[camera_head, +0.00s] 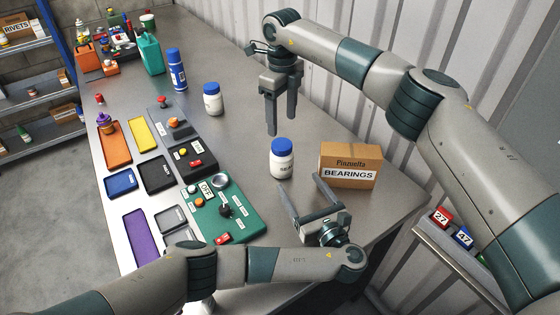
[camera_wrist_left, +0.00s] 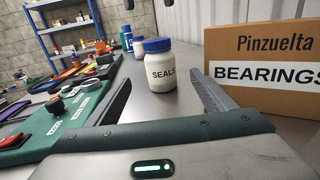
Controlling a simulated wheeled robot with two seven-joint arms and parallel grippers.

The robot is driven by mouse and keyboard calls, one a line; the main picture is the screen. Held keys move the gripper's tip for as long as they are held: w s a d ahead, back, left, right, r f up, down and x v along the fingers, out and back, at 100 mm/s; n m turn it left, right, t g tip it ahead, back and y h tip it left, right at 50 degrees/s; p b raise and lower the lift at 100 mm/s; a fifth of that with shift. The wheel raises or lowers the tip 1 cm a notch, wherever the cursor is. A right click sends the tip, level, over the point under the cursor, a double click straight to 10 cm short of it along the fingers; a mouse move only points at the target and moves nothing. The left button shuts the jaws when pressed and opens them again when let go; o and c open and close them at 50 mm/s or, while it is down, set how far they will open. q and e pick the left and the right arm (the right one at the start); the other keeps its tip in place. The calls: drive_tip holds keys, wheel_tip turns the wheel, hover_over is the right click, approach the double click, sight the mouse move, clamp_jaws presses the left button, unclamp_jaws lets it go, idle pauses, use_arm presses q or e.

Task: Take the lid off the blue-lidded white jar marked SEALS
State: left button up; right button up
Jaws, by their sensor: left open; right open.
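The white jar marked SEALS (camera_head: 281,162) stands upright on the grey table, its blue lid (camera_head: 282,146) on top. In the left wrist view the jar (camera_wrist_left: 163,72) faces me with its label readable, and the lid (camera_wrist_left: 157,45) sits on it. My left gripper (camera_head: 300,187) is open and low, its fingers pointing toward the jar, with the jar beyond the fingertips and nothing held. My right gripper (camera_head: 281,114) is open, pointing down, empty, above the table behind the jar.
A cardboard BEARINGS box (camera_head: 348,167) stands right of the jar. A green control panel (camera_head: 220,208) lies to the left. Another blue-lidded white jar (camera_head: 213,99) and a blue bottle (camera_head: 176,69) stand farther back. The corrugated wall (camera_head: 340,90) borders the table's right side.

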sight(276, 148)
use_arm(q)
drive_tip(key=shift+w, duration=0.1)
drive_tip(key=x, duration=1.7)
drive_tip(key=shift+w, duration=0.1)
clamp_jaws()
use_arm(e)
drive_tip(key=m, duration=0.6)
drive_tip(key=shift+m, duration=0.4)
drive_tip(key=m, duration=2)
